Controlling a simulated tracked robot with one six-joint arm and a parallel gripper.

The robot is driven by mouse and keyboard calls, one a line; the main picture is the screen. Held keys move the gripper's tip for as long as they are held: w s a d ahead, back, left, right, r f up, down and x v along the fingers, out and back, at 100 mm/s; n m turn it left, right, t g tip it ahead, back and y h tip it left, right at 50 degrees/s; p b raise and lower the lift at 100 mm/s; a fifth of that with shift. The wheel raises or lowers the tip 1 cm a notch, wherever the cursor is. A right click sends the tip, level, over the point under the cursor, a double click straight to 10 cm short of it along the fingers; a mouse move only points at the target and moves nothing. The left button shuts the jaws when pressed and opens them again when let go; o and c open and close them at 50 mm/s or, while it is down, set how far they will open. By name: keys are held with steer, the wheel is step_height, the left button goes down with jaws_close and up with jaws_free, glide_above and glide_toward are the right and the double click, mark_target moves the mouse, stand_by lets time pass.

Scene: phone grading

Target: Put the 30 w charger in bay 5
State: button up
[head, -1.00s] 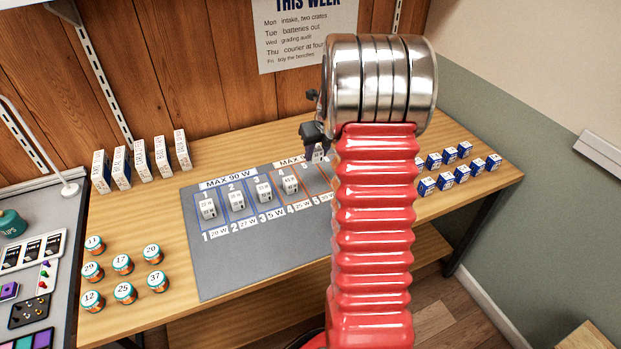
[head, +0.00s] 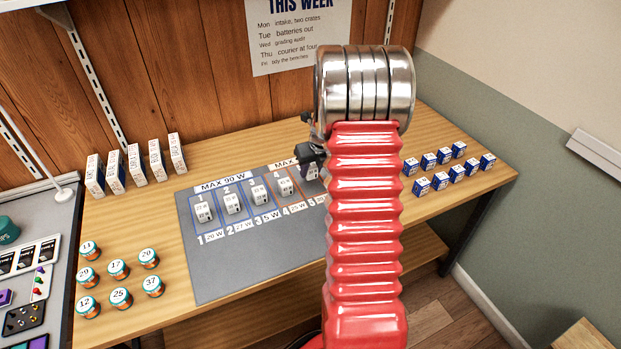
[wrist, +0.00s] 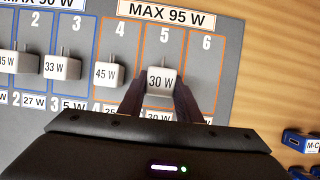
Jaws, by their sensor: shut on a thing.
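The white 30 W charger (wrist: 161,81) sits in the column of bay 5 (wrist: 164,40) in the wrist view, upright with its pins toward the top of the picture. My gripper (wrist: 172,88) has its two dark fingers on either side of it and is shut on it. In the head view my gripper (head: 312,158) is over the right part of the mat, partly hidden by my arm. The charger shows there only as a small white patch (head: 311,172). I cannot tell whether its underside touches the mat.
A 45 W charger (wrist: 107,75) stands in bay 4, just left. Other chargers fill bays 1 to 3 on the grey mat (head: 240,270). Bay 6 (wrist: 204,75) is empty. Blue boxes (head: 443,155) stand at right, round jars (head: 121,298) and white boxes (head: 134,165) at left.

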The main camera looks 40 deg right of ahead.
mark_target(311, 177)
steer(key=shift+f, duration=0.1)
steer(key=shift+f, duration=1.75)
steer(key=o, duration=1.1)
steer(key=v, duration=1.2)
